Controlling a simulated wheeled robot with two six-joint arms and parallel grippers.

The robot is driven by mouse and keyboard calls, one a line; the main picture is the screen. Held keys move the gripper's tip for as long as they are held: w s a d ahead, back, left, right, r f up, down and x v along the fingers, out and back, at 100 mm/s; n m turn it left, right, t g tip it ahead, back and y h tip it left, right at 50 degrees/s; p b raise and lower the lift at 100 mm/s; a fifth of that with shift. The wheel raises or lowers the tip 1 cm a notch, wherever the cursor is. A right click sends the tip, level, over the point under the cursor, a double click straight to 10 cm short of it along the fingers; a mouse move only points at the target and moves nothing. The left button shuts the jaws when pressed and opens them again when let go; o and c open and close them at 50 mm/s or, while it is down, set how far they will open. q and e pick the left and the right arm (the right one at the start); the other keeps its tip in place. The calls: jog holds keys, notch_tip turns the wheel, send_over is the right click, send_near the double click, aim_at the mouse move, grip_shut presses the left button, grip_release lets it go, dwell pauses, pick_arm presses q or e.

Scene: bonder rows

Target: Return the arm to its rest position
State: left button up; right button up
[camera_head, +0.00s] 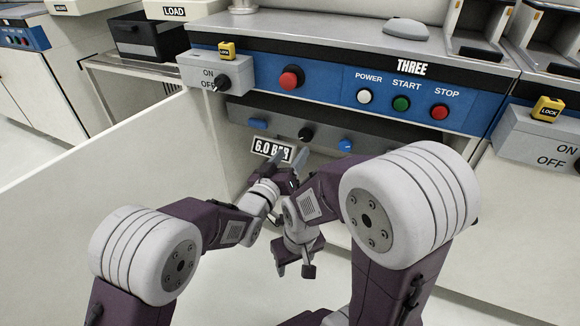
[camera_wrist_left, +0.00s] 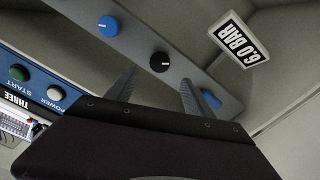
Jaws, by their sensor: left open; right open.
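My left gripper (camera_head: 294,155) is open and empty in front of the grey knob panel of machine THREE. In the left wrist view, its two fingers (camera_wrist_left: 158,88) stand apart, with a black knob (camera_wrist_left: 160,62) seen between and beyond them. I cannot tell whether a finger touches the panel. The black knob also shows in the head view (camera_head: 305,134) just above the left fingertips. My right gripper (camera_head: 294,270) is open, lower down, and points downward. It holds nothing that I can see. The two wrists appear close together in the head view.
A 6.0 BAR label (camera_head: 271,149) hangs below the panel, close to the left gripper. A blue knob (camera_head: 346,146) sits right of the black one. Above are the red button (camera_head: 291,78) and ON/OFF switch box (camera_head: 217,75). An open white door (camera_head: 95,175) stands left.

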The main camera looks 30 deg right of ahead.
pick_arm(q)
jog(key=shift+s+a, duration=0.1)
dwell(0.4)
jog(key=a+f+n+g+y+p, duration=0.25)
jog(key=a+y+p, duration=0.75)
jog(key=a, duration=1.8)
jog(key=s+a+r+n+g+y+p, duration=0.25)
jog(key=s+a+g+p, duration=0.45)
jog(key=s+a, duration=0.9)
jog(key=s+r+p, duration=0.2)
jog(key=r+p, duration=1.6)
jog(key=s+r+g+p, duration=0.1)
jog(key=r+p, duration=1.7)
jog(key=shift+s+r+y+p, duration=0.35)
jog(key=shift+y, duration=0.1)
